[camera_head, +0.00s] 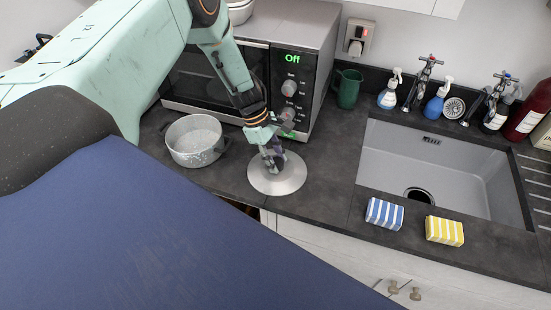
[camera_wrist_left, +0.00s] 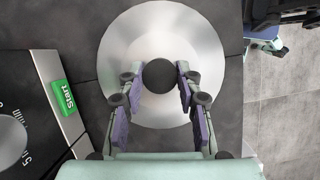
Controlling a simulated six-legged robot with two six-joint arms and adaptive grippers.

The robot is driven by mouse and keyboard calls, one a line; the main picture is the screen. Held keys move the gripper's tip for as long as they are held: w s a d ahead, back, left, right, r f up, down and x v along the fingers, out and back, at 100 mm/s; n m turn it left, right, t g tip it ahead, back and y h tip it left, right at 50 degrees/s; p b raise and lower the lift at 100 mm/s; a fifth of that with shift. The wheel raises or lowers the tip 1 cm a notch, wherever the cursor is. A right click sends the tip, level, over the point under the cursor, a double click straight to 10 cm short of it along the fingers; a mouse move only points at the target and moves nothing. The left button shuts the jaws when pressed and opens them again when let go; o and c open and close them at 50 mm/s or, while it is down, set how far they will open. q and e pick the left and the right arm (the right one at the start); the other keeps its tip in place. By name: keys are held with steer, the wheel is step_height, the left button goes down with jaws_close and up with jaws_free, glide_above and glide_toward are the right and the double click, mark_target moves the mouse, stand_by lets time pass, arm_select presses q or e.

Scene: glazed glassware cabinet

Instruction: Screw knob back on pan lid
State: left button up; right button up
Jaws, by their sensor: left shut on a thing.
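The pan lid (camera_head: 293,182) is a round, shiny metal disc lying flat on the dark worktop. It also shows in the left wrist view (camera_wrist_left: 200,40). The round black knob (camera_wrist_left: 159,76) is at the middle of the lid. My left gripper (camera_head: 273,160) points down over the lid, and its two purple-padded fingers (camera_wrist_left: 159,88) are shut on the knob from either side. The knob's underside is hidden, so I cannot tell whether its thread is engaged. My right gripper is not clearly seen.
A grey pan (camera_head: 195,158) stands left of the lid. A microwave (camera_head: 290,88) is close behind my left gripper. The sink (camera_head: 440,165), a blue striped sponge (camera_head: 384,214) and a yellow one (camera_head: 444,231) are to the right. The worktop's front edge is near the lid.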

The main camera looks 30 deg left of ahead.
arm_select(q)
steer(key=shift+w+f+m+g+b, duration=0.15)
steer(key=shift+m+g+b, duration=0.3)
steer(key=shift+m, duration=0.95)
steer(key=shift+b, duration=0.35)
steer(key=shift+m+g+b, duration=0.35)
steer(key=shift+m, duration=0.45)
steer(key=shift+s+r+m+g, duration=0.2)
steer(key=shift+m+g, duration=0.1)
steer(key=shift+m, duration=0.3)
steer(key=shift+w, duration=0.1)
